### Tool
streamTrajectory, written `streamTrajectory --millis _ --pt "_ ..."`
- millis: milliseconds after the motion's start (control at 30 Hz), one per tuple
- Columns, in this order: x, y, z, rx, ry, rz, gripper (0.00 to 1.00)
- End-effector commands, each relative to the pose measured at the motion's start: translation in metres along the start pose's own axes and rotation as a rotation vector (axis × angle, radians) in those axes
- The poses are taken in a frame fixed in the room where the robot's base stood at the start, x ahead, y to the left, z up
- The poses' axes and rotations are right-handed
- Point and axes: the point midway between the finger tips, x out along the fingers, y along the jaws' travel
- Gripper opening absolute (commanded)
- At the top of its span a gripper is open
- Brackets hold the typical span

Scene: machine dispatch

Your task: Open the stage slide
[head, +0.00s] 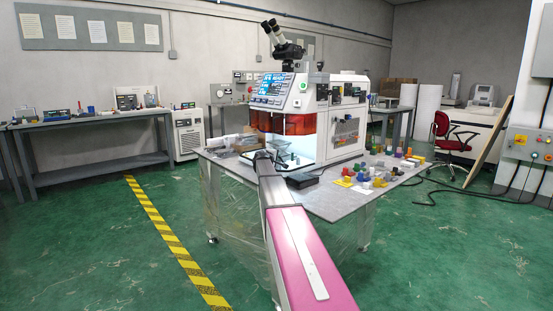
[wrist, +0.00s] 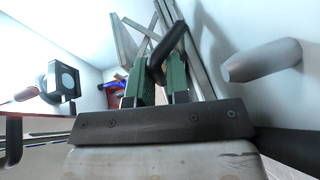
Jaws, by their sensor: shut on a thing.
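The white machine (head: 338,112) with an orange shield (head: 294,123) stands on a grey table. In the wrist view my gripper (wrist: 159,82) has green finger pads, shut around a black bar-shaped handle (wrist: 172,42), apparently the stage slide's. Metal rails (wrist: 130,42) show behind the handle. How far the slide is out cannot be told.
A rounded grey post (wrist: 262,60) is close to the right of my gripper. A black block with a round opening (wrist: 62,80) is at left. Several small coloured parts (head: 365,177) and a black box (head: 302,181) lie on the table (head: 330,204).

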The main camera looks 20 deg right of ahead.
Motion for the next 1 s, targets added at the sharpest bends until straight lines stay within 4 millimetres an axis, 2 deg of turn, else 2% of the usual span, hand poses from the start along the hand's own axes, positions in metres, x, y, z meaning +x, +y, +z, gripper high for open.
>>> streamTrajectory --millis 167,500,700,833,1000 --pt "-0.014 -0.001 -0.006 -0.002 0.004 0.004 0.0" --pt "-0.088 -0.02 -0.035 0.002 0.007 0.0 0.0" --pt "-0.121 -0.029 -0.049 0.001 0.004 -0.002 0.0" --pt "-0.134 -0.033 -0.054 0.002 0.001 -0.003 0.0" --pt "-0.14 -0.035 -0.057 0.003 -0.002 -0.004 0.0"
